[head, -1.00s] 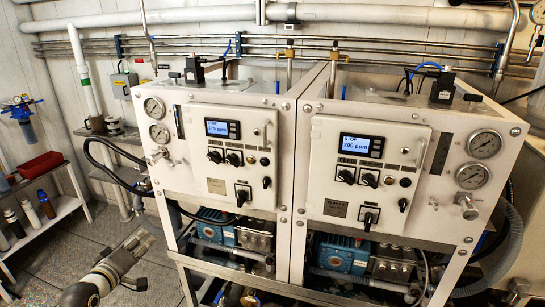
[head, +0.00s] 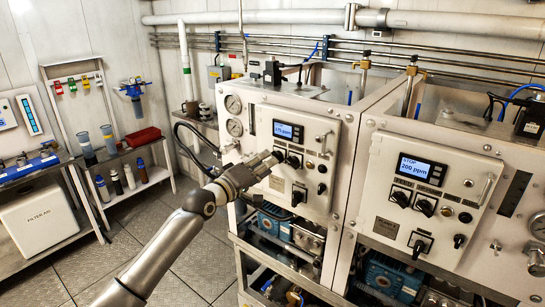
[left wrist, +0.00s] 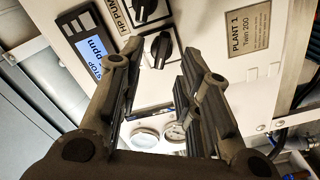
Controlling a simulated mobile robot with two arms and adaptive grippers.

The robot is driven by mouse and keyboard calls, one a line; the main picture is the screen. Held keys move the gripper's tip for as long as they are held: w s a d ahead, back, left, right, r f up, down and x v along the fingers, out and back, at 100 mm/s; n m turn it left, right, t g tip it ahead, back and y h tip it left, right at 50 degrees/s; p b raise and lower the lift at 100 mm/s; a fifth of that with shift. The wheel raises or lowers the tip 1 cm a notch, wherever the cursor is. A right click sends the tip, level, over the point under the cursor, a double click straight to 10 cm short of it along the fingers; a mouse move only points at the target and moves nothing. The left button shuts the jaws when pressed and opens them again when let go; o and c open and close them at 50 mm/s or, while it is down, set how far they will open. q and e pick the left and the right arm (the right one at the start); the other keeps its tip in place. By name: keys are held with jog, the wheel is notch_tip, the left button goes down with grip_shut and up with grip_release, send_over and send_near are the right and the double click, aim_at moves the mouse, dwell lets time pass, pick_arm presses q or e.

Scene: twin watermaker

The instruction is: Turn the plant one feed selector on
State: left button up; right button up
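The plant one panel (head: 310,150) is the white left-hand front, with a lit display (head: 288,132). My left gripper (head: 271,163) reaches the panel's left side, just below the display, and partly hides the left black knob. The left wrist view shows the fingers (left wrist: 160,55) spread apart with nothing between the tips. The left of two black knobs (left wrist: 160,48) shows in the gap, beyond the tips; its label is not readable. The other knob (left wrist: 151,8) is beside the HP PUMP label (left wrist: 126,14). The display (left wrist: 84,48) reads STOP. My right gripper is out of view.
The plate (left wrist: 249,32) reads PLANT 1. A lower knob (head: 299,195) and a door handle (head: 325,143) are close by on this panel. A similar panel (head: 425,195) stands to the right. Gauges (head: 234,115) are at the left. Floor (head: 170,215) shows clear at left.

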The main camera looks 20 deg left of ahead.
aim_at(277, 157)
pick_arm(q)
jog(key=x, duration=0.4)
jog(key=shift+a+p, duration=0.15)
jog(key=shift+p, duration=0.15)
jog(key=shift+c, duration=0.9)
jog(key=c, duration=0.5)
grip_shut()
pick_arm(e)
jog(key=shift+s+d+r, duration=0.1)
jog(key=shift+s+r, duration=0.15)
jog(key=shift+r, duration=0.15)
